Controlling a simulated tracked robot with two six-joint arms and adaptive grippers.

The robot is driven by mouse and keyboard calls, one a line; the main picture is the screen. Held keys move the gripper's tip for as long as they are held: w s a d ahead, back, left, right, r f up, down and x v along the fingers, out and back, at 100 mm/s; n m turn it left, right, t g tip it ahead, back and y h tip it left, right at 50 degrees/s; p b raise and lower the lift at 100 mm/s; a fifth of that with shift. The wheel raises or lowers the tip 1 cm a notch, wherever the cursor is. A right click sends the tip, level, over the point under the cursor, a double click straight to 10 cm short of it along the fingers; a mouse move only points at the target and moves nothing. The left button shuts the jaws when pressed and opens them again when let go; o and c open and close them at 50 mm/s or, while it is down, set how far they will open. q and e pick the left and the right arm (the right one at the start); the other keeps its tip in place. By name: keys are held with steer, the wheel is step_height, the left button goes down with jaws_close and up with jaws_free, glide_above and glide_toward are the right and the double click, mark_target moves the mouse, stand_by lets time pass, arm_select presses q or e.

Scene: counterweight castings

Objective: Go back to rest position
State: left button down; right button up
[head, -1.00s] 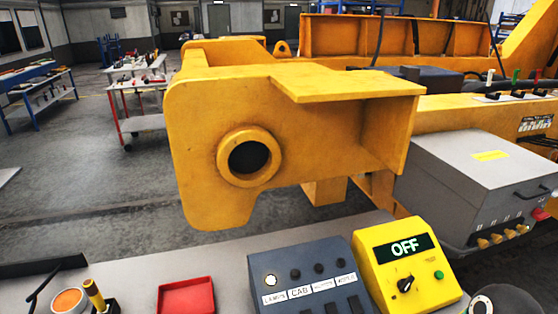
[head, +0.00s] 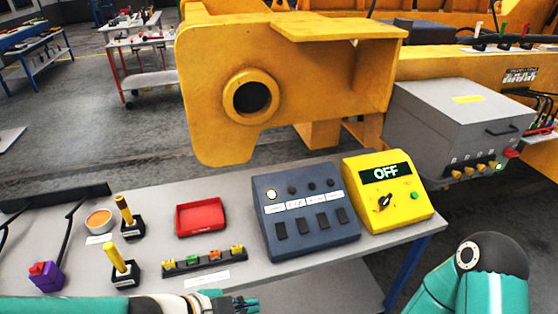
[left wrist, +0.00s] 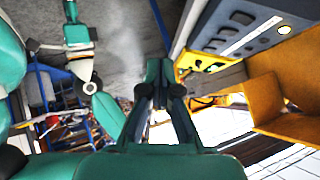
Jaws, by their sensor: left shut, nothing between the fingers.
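My left gripper (head: 246,304) is at the bottom edge of the head view, its arm coming in from the left. It is shut and empty, in front of the table's near side and below the dark blue switch box (head: 305,210). In the left wrist view its two dark teal fingers (left wrist: 160,66) are together with nothing between them. Part of my right arm shows at the lower right of the head view; its gripper is not seen there.
The grey table (head: 158,215) bears a red tray (head: 200,216), a yellow box (head: 388,193) reading OFF, two yellow-handled levers (head: 124,210), a purple block (head: 46,277) and a strip of coloured parts (head: 202,261). Behind stand a yellow casting (head: 215,110) and a grey box (head: 462,115).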

arm_select(q)
steer(key=s+a+f+n+g+y, duration=0.1)
steer(key=s+a+f+n+g, duration=0.1)
steer(key=f+n, duration=0.7)
steer(key=s+a+f+n+g+y+b, duration=0.1)
steer(key=f+n, duration=0.8)
steer(key=f, duration=1.1)
steer(key=shift+s+a+f+g+y, duration=0.4)
steer(key=shift+s+a+g+y, duration=0.5)
steer(key=shift+s+a, duration=0.95)
arm_select(e)
steer(key=shift+w+f, duration=0.25)
steer(key=shift+f, duration=0.55)
